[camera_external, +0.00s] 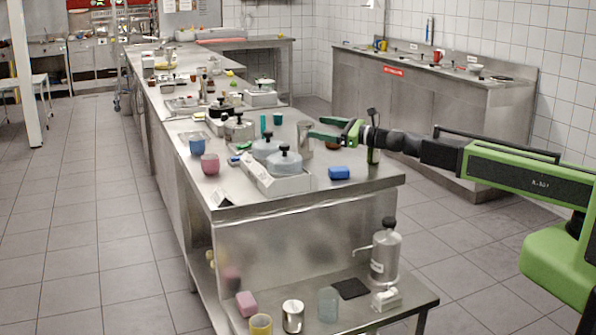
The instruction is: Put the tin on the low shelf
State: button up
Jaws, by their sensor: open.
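My gripper (318,129) reaches in from the right above the steel counter (350,187), with its green fingers apart and pointing left. A plain silvery cylinder, which looks like a tin (306,146), stands upright on the counter at the fingertips. I cannot tell whether a finger touches it. The low shelf (408,302) is a steel surface below the counter's near end. Another silvery tin-like can (292,316) stands on that shelf, towards its front left.
The shelf also holds a pink block (246,303), yellow cup (261,325), pale blue glass (328,304), dark mat (351,288), metal dispenser (385,258) and white object (386,299).

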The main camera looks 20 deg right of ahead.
aim_at(305, 140)
jog(key=w+f+m+b, duration=0.1)
jog(key=f, duration=0.1)
jog(key=w+f+m+h+b, duration=0.1)
jog(key=w+f+m+t+h, duration=0.1)
jog(key=f, duration=0.1)
jog(key=shift+w+a+f+m+b, duration=0.15)
jog(key=shift+a+f+m+b, duration=0.15)
jog(key=shift+f+m+b, duration=0.1)
jog(key=shift+w+a+r, duration=0.15)
jog(key=shift+w+a, duration=0.1)
jog(key=shift+w, duration=0.15)
jog(key=x, duration=0.6)
jog(key=shift+w+a, duration=0.2)
grip_shut()
